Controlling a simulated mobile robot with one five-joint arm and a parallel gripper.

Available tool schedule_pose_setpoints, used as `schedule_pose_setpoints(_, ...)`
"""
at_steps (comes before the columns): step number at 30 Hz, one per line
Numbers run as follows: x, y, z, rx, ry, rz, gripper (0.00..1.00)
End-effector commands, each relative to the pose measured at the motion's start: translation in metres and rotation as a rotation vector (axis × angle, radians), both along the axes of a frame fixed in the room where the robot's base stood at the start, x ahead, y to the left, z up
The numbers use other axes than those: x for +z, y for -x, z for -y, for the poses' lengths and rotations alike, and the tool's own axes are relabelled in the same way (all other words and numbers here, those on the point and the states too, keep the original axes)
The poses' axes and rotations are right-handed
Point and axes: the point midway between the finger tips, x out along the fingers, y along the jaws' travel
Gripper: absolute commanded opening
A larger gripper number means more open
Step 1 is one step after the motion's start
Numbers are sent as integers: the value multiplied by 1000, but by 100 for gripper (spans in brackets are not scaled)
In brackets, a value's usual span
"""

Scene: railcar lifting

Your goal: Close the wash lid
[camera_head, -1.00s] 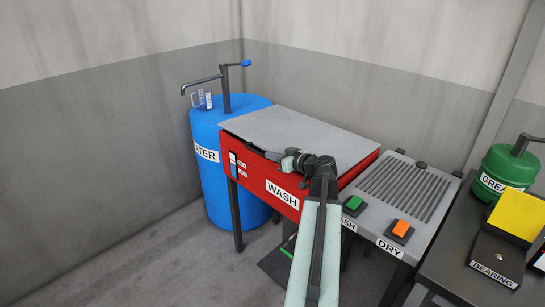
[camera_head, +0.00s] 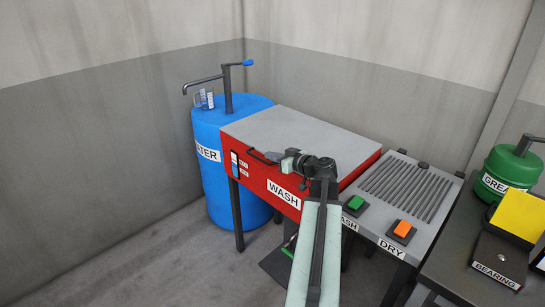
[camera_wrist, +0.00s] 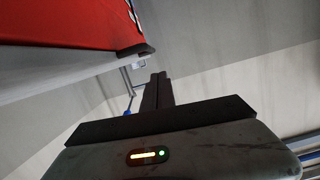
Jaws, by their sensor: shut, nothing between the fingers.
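The red wash tank (camera_head: 268,182) stands on dark legs, with a WASH label on its front. Its grey lid (camera_head: 300,135) lies flat over the top in the head view, with no gap that I can see. A dark handle (camera_head: 262,157) sits at the lid's front edge. My gripper (camera_head: 284,160) is at the tank's front beside the handle; I cannot tell whether they touch. In the wrist view my gripper (camera_wrist: 157,77) is shut and empty, with the red tank (camera_wrist: 70,25) at upper left.
A blue water barrel (camera_head: 213,175) with a pump stands left of the tank. To the right are a grey drying rack (camera_head: 432,225), a green button (camera_head: 355,202) and an orange button (camera_head: 401,228). A green grease can (camera_head: 507,170) stands farther right. Walls close in behind.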

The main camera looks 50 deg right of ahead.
Motion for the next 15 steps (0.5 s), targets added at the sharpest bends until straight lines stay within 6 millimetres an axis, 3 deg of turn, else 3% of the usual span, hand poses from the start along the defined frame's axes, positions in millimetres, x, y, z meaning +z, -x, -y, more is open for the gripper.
schedule_pose_setpoints(1,15,12,-1,-6,-1,3,0)
schedule_pose_setpoints(7,24,66,-3,-11,0,4,0)
schedule_pose_setpoints(15,31,97,-5,-8,-1,6,0)
